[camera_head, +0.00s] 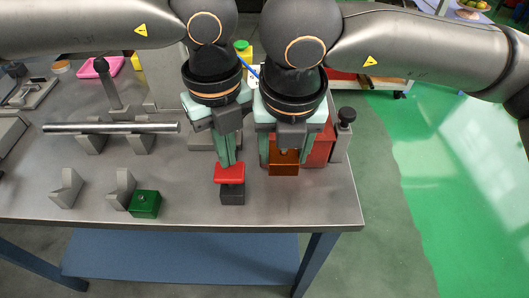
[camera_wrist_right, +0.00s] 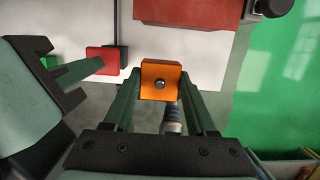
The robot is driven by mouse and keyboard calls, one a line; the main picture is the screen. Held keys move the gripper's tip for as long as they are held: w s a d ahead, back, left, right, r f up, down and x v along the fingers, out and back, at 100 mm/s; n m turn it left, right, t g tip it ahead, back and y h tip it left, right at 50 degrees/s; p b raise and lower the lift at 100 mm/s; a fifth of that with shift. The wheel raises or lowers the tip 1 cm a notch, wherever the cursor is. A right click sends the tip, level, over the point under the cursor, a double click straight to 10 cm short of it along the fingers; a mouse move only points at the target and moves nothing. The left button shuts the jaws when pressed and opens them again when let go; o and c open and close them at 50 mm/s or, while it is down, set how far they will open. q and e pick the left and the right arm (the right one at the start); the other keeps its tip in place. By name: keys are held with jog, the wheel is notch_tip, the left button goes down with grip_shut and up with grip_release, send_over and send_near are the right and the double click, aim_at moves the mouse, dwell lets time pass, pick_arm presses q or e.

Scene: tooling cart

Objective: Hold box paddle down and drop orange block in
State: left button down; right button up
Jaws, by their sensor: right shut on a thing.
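The red paddle (camera_head: 229,173) sits on a black base (camera_head: 232,194) near the table's front edge. My left gripper (camera_head: 229,163) points down with its fingers together, and its tips meet the top of the paddle. The red paddle also shows in the right wrist view (camera_wrist_right: 102,60), beside a left gripper finger. My right gripper (camera_head: 283,163) is shut on the orange block (camera_wrist_right: 160,78), which has a round dark knob. The block hangs in front of the red box (camera_head: 320,147). The box is partly hidden by my right gripper in the head view, and its opening cannot be made out.
A green block (camera_head: 145,204) lies left of the paddle by grey angled holders. A metal bar (camera_head: 110,128) rests on supports at the left. A grey post with a black knob (camera_head: 345,118) stands right of the box. The table's right edge is close.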

aim_at(228, 171)
pick_arm(q)
jog(key=shift+f, duration=0.55)
jog(key=shift+f, duration=0.1)
jog(key=shift+f, duration=1.35)
jog(key=shift+s+f, duration=0.1)
jog(key=shift+f, duration=0.5)
pick_arm(e)
jog(key=shift+w+f, duration=0.15)
jog(key=shift+w, duration=2.85)
jog(key=shift+w+f, duration=0.1)
jog(key=shift+w, duration=2.9)
